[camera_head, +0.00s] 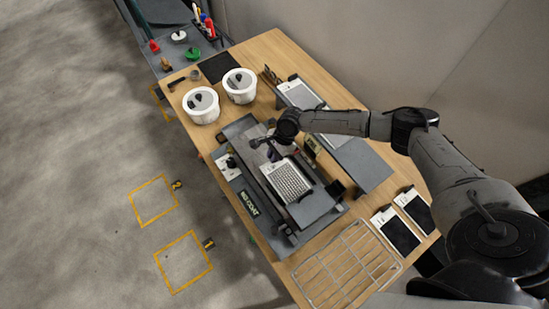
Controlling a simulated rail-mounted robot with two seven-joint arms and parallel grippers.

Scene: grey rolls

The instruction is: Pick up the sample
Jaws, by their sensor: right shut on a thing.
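My right arm reaches in from the right, and its right gripper (262,142) is over the back part of a dark grey bench device (245,210). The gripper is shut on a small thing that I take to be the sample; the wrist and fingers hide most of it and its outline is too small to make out. A light perforated plate (288,181) lies on the device just in front of the gripper. My left gripper is not in view.
The device stands on a wooden table (235,148). Two white tubs (201,105) (239,86) stand behind it. A wire rack (346,267) and two dark-screened panels (397,232) (415,210) lie at the front right. A grey wall closes the right side.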

